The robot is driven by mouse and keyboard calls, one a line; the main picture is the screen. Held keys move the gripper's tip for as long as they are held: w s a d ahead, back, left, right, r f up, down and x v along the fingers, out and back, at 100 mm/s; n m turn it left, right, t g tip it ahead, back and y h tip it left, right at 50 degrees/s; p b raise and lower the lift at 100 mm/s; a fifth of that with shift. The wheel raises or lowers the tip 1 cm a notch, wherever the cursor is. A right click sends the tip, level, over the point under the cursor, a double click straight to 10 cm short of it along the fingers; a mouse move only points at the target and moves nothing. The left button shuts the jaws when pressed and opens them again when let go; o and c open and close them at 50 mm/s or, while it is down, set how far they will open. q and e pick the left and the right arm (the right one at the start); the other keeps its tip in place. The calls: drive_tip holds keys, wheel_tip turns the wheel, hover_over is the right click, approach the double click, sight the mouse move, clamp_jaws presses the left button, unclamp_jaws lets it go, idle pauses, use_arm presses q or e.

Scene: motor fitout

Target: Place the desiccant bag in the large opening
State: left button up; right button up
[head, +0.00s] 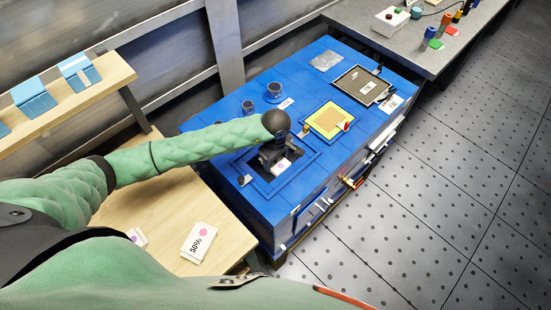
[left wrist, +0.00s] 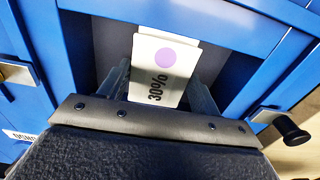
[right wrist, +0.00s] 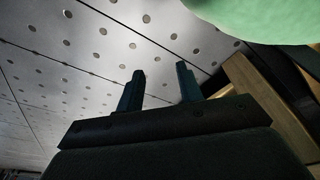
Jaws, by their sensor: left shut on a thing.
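The desiccant bag is a white packet with a purple dot and "30%" print, seen close in the left wrist view (left wrist: 165,65). My left gripper (left wrist: 160,90) is shut on it. In the head view that gripper (head: 277,160) points down at the large square opening (head: 258,170) in the blue cabinet's top, and the bag (head: 282,165) shows as a small white patch there. The left wrist view shows blue walls around the bag; its depth is unclear. My right gripper (right wrist: 160,88) is open and empty above the floor.
A "50%" packet (head: 197,242) and another packet (head: 137,237) lie on the wooden table (head: 165,210). The blue cabinet (head: 300,75) also carries a yellow-framed panel (head: 330,121), a dark framed panel (head: 361,84) and round ports (head: 274,91). A grey bench (head: 400,40) stands behind.

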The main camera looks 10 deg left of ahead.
sight(276, 161)
use_arm(q)
drive_tip(key=o, duration=0.7)
drive_tip(key=shift+w+f, duration=0.1)
drive_tip(key=shift+f, duration=0.05)
drive_tip(key=shift+c, duration=0.2)
drive_tip(key=o, duration=0.3)
drive_tip(key=shift+o, duration=0.5)
drive_tip(key=shift+r, duration=0.65)
wheel_tip(276, 161, up, 11)
drive_tip(key=b, duration=0.5)
use_arm(e)
drive_tip(key=w+a+r, duration=0.2)
drive_tip(key=r, duration=0.4)
drive_tip(key=w+a+r, duration=0.2)
drive_tip(key=w+r, duration=0.1)
drive_tip(key=r, duration=0.2)
drive_tip(key=shift+r+g+y, duration=0.3)
drive_tip(key=shift+r, duration=0.05)
